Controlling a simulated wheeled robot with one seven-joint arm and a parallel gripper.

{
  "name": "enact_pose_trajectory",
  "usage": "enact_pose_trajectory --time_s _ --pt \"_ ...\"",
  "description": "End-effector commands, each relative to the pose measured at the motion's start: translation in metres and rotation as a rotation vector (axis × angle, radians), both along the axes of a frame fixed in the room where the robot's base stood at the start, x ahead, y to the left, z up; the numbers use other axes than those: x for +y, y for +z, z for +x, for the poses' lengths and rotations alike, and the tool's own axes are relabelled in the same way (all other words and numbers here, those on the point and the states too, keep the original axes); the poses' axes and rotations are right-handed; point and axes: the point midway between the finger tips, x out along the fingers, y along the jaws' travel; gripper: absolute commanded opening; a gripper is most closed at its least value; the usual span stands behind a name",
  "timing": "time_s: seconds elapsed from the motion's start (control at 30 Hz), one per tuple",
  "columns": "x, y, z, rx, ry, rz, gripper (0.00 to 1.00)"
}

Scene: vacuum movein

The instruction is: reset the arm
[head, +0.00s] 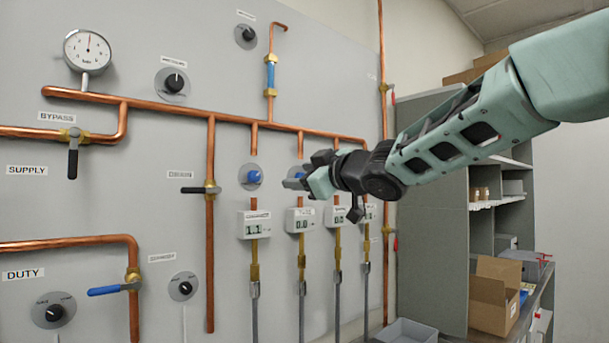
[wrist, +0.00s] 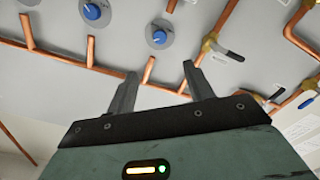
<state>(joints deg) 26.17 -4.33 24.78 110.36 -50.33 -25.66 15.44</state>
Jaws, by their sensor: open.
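My gripper (head: 296,183) is at the end of my pale green arm, which reaches in from the upper right in the head view. It is in front of the grey panel (head: 190,135), near a row of blue knobs. In the wrist view my gripper (wrist: 160,82) shows two dark fingers spread apart with nothing between them. Behind the fingers are copper pipes and a blue knob (wrist: 158,37). In the head view one blue knob (head: 252,176) is just left of the fingertips. The fingers partly cover another one. I cannot tell whether they touch it.
The panel carries copper pipes (head: 210,250), a pressure gauge (head: 87,50), a black valve lever (head: 73,158), a blue valve lever (head: 104,290) and small digital meters (head: 254,225). At the right stand grey shelves (head: 435,220), a cardboard box (head: 493,300) and a grey bin (head: 408,331).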

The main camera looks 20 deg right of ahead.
Motion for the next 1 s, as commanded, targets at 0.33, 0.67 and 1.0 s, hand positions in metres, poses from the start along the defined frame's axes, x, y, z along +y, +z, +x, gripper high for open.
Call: enact_pose_trajectory --time_s 0.33,0.67,1.0 --pt "-0.002 0.000 -0.004 0.001 -0.001 0.001 0.52" --pt "0.010 -0.019 -0.006 0.054 -0.010 0.020 0.52" --pt "0.095 -0.203 -0.089 0.638 -0.100 0.060 0.52"
